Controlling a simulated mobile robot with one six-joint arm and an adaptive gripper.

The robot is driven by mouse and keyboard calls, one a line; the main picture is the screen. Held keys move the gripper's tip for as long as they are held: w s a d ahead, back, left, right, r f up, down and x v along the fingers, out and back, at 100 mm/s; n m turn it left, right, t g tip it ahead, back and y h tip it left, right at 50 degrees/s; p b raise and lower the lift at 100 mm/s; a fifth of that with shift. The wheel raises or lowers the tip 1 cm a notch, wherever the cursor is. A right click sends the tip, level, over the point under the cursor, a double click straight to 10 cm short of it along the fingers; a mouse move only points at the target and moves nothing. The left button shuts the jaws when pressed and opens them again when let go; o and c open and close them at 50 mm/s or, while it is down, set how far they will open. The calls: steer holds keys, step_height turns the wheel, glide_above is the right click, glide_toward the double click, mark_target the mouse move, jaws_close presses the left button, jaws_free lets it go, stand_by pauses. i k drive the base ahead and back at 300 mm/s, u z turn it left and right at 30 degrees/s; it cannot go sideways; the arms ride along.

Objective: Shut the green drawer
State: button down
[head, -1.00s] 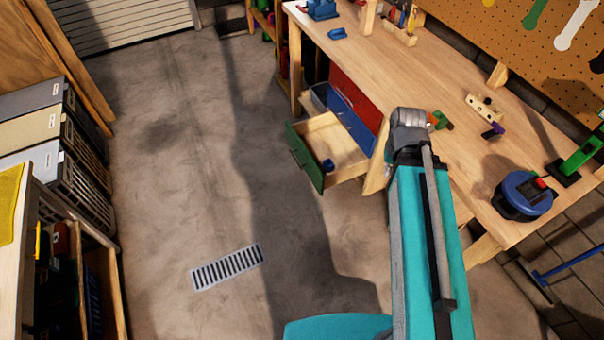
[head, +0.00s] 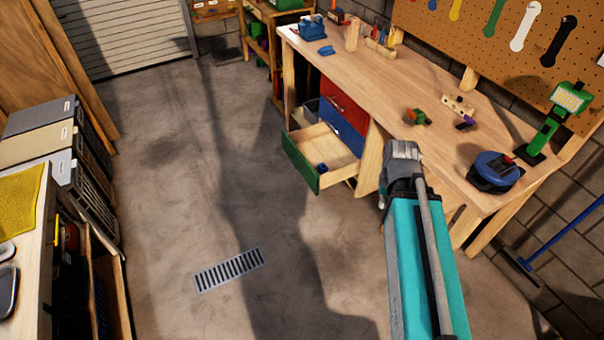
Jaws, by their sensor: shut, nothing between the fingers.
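The green drawer (head: 299,164) is the lowest drawer under the wooden workbench, in the middle of the head view. It stands pulled out, its green front well away from the bench and its pale wooden inside showing. My arm's teal link and grey joint are to the right of the drawer, in front of the bench. My gripper does not show; no fingers can be made out.
A blue drawer (head: 341,128) and a red drawer (head: 342,97) above look shut. The workbench (head: 400,90) carries tools and a blue round device (head: 495,171). Open concrete floor with a drain grate (head: 229,270) lies left of the drawer. Storage bins (head: 45,117) line the left.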

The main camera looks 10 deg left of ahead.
mark_target(310, 146)
steer(key=u, duration=0.6)
steer(key=i, duration=1)
steer(key=z, duration=0.05)
